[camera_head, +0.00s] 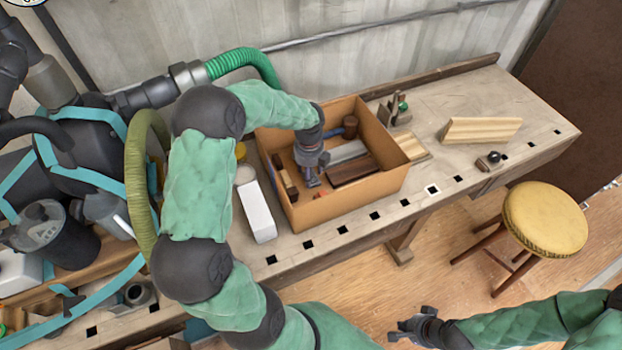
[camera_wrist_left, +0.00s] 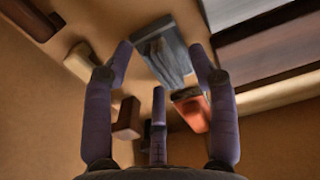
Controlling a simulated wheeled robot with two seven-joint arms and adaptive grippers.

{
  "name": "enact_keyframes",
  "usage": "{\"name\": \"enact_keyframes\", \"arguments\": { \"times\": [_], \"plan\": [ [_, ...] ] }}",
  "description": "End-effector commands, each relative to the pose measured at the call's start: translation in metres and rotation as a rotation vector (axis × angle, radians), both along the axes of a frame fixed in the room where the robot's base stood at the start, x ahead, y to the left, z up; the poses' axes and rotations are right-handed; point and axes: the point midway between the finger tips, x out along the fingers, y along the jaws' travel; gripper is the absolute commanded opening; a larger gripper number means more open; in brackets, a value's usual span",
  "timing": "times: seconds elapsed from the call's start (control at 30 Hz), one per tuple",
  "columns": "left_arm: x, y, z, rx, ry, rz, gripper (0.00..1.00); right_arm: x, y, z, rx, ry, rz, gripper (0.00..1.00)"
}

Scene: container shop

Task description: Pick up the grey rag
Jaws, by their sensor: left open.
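A grey folded thing (camera_wrist_left: 165,52), which looks like the grey rag, lies in a cardboard box (camera_head: 345,208). In the head view my left gripper (camera_head: 313,181) reaches down into this box and mostly hides that spot. In the left wrist view my left gripper (camera_wrist_left: 160,70) is open, its fingers spread to either side of the grey thing's near part. It is not clear whether they touch it. My right gripper (camera_head: 400,332) is at the bottom of the head view, away from the bench, and its jaw state is unclear.
Inside the box a red-orange thing (camera_wrist_left: 191,108), a small brown block (camera_wrist_left: 127,118), a dark brown block (camera_head: 352,171) and a light grey block (camera_head: 347,152) lie close around. A white block (camera_head: 257,212) stands left of the box. A stool (camera_head: 545,217) stands right of the bench.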

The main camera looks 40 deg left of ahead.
Motion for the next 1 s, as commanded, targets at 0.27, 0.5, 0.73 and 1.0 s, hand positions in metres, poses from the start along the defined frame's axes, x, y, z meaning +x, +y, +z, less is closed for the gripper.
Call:
{"name": "enact_keyframes", "arguments": {
  "times": [0.27,0.5,0.73,1.0],
  "plan": [
    [0.0,0.0,0.0,0.0,-0.001,0.0,0.38,0.0,0.0,0.001,0.0,0.0,0.0,0.0],
    [0.0,0.0,0.0,0.0,-0.001,0.0,0.02,0.0,0.0,0.001,0.0,0.0,0.0,0.0],
    [0.001,0.0,0.002,0.0,-0.001,0.0,0.01,0.0,0.0,0.001,0.0,0.0,0.0,0.0],
    [0.002,0.001,0.041,0.002,-0.005,-0.001,0.01,0.0,0.0,0.018,0.0,0.0,0.0,0.0]
  ]
}}
